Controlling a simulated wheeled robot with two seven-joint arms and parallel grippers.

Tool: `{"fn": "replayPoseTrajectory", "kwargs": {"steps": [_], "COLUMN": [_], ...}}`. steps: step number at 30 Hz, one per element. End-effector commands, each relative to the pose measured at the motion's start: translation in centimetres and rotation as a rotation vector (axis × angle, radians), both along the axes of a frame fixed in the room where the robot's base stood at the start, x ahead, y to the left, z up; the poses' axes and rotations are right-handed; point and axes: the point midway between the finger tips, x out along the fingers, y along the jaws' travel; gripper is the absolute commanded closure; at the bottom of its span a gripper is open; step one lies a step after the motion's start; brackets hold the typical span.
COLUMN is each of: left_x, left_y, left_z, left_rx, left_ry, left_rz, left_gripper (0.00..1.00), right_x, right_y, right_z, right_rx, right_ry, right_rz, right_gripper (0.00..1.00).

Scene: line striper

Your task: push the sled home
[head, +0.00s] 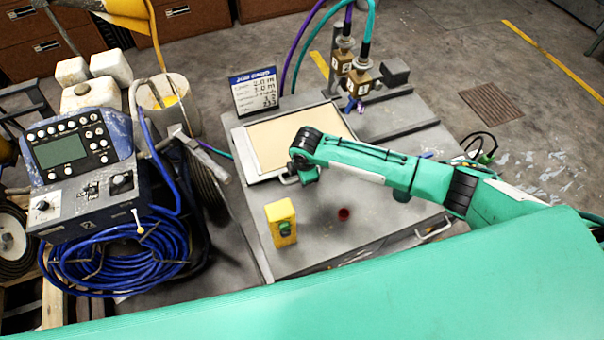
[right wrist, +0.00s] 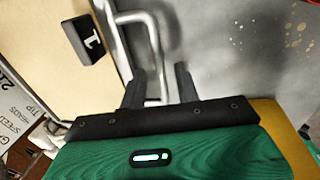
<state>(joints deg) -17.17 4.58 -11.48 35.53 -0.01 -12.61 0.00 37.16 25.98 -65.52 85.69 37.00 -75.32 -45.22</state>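What looks like the sled is a beige panel in a pale metal frame (head: 300,140) on the grey workbench (head: 375,215). The panel also shows in the right wrist view (right wrist: 40,50), with a black block marked 1 (right wrist: 85,38) on it. A bent metal handle (right wrist: 152,32) stands at the frame's edge. My right gripper (head: 308,179) is low at the frame's front edge. In the right wrist view its two dark fingers (right wrist: 160,85) are apart, and part of the handle runs between them. I cannot tell whether they touch it. My left gripper is not in view.
A yellow box with a green button (head: 281,222) stands in front of the frame. A red cup-like piece (head: 343,214) is nearby. Two hosed spray units (head: 352,75) and a printed sign (head: 254,92) stand behind. The striper with coiled blue hose (head: 115,260) is at left.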

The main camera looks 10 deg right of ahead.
Motion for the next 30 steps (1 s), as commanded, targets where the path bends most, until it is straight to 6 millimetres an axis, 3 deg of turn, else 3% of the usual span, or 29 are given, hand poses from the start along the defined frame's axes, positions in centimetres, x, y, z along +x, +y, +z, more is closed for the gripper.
{"fn": "replayPoseTrajectory", "kwargs": {"steps": [8,21,30], "left_x": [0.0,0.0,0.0], "left_y": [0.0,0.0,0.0], "left_z": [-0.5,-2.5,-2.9], "left_rx": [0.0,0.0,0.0], "left_ry": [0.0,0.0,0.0], "left_rz": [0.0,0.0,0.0], "left_gripper": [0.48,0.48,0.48], "right_x": [-0.1,-1.9,-2.4], "right_y": [-0.2,-0.2,-0.2], "right_z": [1.5,10.5,13.5], "right_rx": [0.0,-0.001,-0.001], "right_ry": [-0.003,-0.003,-0.001], "right_rz": [-0.001,0.002,0.001], "right_gripper": [0.68,0.68,0.68]}}
